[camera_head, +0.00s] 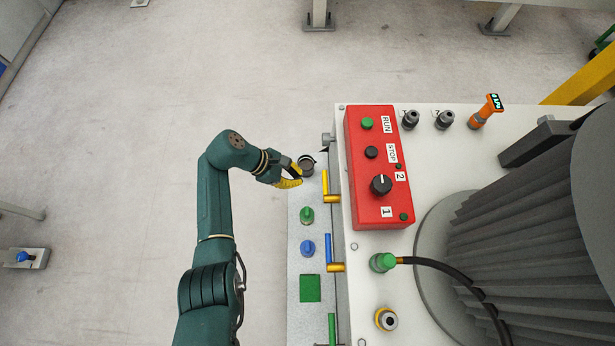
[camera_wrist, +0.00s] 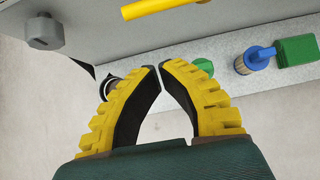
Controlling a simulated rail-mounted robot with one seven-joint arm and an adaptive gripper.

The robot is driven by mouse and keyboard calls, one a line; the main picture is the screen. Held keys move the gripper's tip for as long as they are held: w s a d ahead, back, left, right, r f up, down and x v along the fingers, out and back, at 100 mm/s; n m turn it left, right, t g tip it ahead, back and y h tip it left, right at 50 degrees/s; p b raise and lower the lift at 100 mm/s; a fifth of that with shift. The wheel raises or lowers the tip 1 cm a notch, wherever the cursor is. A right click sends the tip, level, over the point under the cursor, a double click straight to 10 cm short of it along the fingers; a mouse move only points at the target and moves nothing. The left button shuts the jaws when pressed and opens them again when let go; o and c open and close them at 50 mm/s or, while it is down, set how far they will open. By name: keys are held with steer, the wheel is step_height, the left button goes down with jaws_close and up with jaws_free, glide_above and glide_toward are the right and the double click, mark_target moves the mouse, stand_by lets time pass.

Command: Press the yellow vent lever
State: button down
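The yellow vent lever (camera_head: 325,184) is a slim upright bar on the left side of the white-topped machine, beside the red control box. In the wrist view its yellow bar (camera_wrist: 152,8) crosses the top edge, only partly in frame. My gripper (camera_head: 299,178) is just left of the lever, apart from it, over the grey ledge. In the wrist view my gripper's (camera_wrist: 160,66) two yellow-backed fingers have their tips almost together, with a thin gap and nothing held. The lever lies beyond the fingertips.
On the ledge (camera_head: 295,265) are a dark cylinder (camera_head: 306,165) close to my gripper, a green knob (camera_head: 307,215), a blue knob (camera_head: 308,248) and a green block (camera_head: 310,288). A blue lever (camera_head: 328,248) is nearby. The floor left of my arm is mostly clear.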

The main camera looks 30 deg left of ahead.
steer(key=b+x, duration=0.4)
steer(key=x, duration=0.6)
step_height(320, 180, up, 5)
steer(key=shift+d+f+p, duration=0.1)
steer(key=shift+f+p, duration=0.05)
steer(key=shift+p, duration=0.15)
